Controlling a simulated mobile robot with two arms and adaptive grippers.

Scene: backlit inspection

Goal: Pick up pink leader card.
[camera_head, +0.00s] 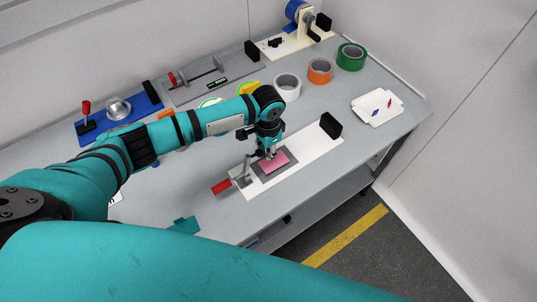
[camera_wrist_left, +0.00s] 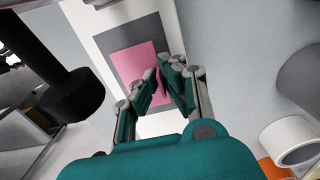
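The pink leader card (camera_head: 274,163) lies over a dark grey pad (camera_head: 288,155) on a white base plate (camera_head: 312,144). My left gripper (camera_head: 270,154) points down at the card's far edge. In the left wrist view, the pink card (camera_wrist_left: 136,64) reaches in between the fingertips of my left gripper (camera_wrist_left: 157,74). The fingers lean close together at the card's edge. I cannot tell whether they pinch it, and the card looks about level with the pad. My right gripper is not in view.
A red-handled clamp (camera_head: 222,187) stands at the plate's left end, a black block (camera_head: 331,126) at its right end. Tape rolls in white (camera_head: 287,87), orange (camera_head: 320,71) and green (camera_head: 351,57) stand behind. A white card tray (camera_head: 377,107) is at right.

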